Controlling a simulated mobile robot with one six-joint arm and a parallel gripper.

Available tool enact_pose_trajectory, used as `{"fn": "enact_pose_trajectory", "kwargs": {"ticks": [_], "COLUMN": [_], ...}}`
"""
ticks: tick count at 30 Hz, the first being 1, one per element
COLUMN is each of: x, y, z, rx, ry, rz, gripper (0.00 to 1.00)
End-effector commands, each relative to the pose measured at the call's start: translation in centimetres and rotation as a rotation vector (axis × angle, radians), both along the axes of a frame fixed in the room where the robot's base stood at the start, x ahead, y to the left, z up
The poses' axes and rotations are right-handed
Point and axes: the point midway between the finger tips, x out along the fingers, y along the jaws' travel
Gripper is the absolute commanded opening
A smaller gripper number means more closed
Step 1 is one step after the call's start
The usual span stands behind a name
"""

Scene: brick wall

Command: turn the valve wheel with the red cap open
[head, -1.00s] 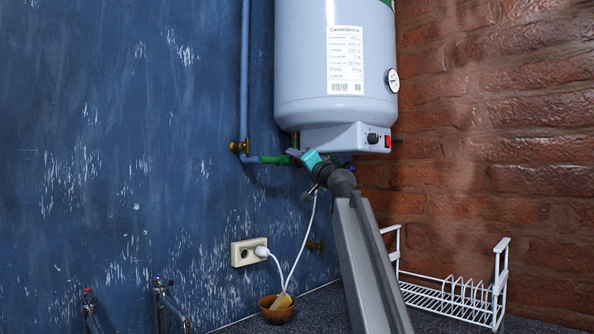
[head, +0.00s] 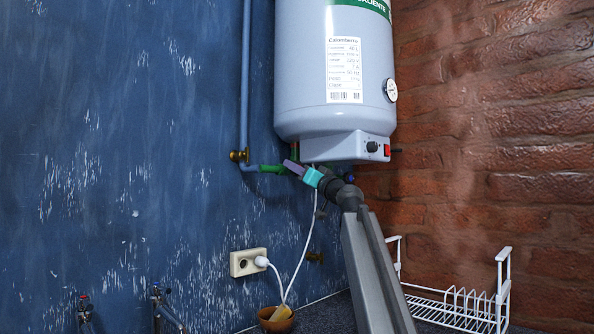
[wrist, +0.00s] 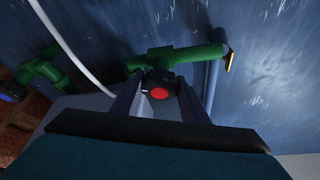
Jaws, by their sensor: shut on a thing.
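The red cap (wrist: 159,93) of the valve wheel (wrist: 152,108) shows in the middle of the wrist view. The dark wheel sits below a green pipe fitting (wrist: 178,57). My gripper (wrist: 156,92) has one finger on each side of the wheel and is shut on it. In the head view my gripper (head: 297,170) is under the water heater, against the green pipe (head: 271,168). The wheel and its cap are hidden there behind the gripper.
The water heater (head: 335,110) hangs just above my gripper. A blue-capped valve (head: 350,179) is right behind it. A brass valve (head: 238,155) is on the pipe at left. A white cable (head: 303,250) runs down to a socket (head: 247,262). A dish rack (head: 460,307) stands lower right.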

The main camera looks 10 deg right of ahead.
Motion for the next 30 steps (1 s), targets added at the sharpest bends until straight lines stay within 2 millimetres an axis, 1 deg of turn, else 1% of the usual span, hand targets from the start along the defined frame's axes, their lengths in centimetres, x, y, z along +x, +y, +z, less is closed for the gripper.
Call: {"fn": "enact_pose_trajectory", "kwargs": {"ticks": [9,22,23,25,26,30], "x": [0.01,0.0,0.01,0.01,0.01,0.01], "y": [0.04,0.02,0.01,0.01,0.01,-0.01], "z": [-0.07,-0.1,-0.11,-0.1,-0.09,-0.06], "rx": [-0.057,-0.063,-0.063,-0.063,-0.063,-0.063], "ry": [-0.039,-0.043,-0.043,-0.043,-0.043,-0.044], "rz": [0.001,0.0,0.0,0.0,0.0,0.0], "gripper": [0.18,0.18,0.44,0.56,0.58,0.58]}}
